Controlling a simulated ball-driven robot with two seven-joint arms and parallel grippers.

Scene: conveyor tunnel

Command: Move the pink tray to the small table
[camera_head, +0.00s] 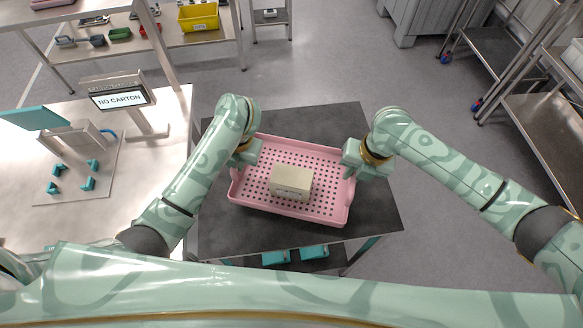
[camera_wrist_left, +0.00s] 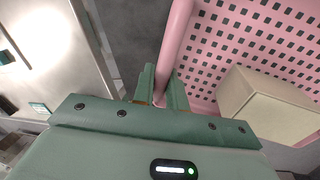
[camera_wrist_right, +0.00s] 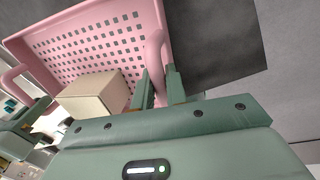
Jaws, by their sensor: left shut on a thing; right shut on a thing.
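The pink tray (camera_head: 272,204) is a perforated basket with raised rims, above or on a small dark-topped table (camera_head: 340,120) in the head view. A beige box (camera_head: 291,182) sits inside it. My left gripper (camera_head: 246,157) is shut on the tray's left handle; the pink handle (camera_wrist_left: 172,50) runs between its fingers in the left wrist view. My right gripper (camera_head: 352,160) is shut on the right handle; that handle (camera_wrist_right: 156,52) shows between its fingers in the right wrist view. I cannot tell whether the tray's underside touches the tabletop.
A white worktable (camera_head: 150,180) with a "NO CARTON" display (camera_head: 119,97) stands at the left. Teal items (camera_head: 290,255) lie below the dark tabletop. A shelf with a yellow bin (camera_head: 199,17) is at the back. Metal racks (camera_head: 545,120) stand at the right. Open floor (camera_head: 330,60) lies behind the table.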

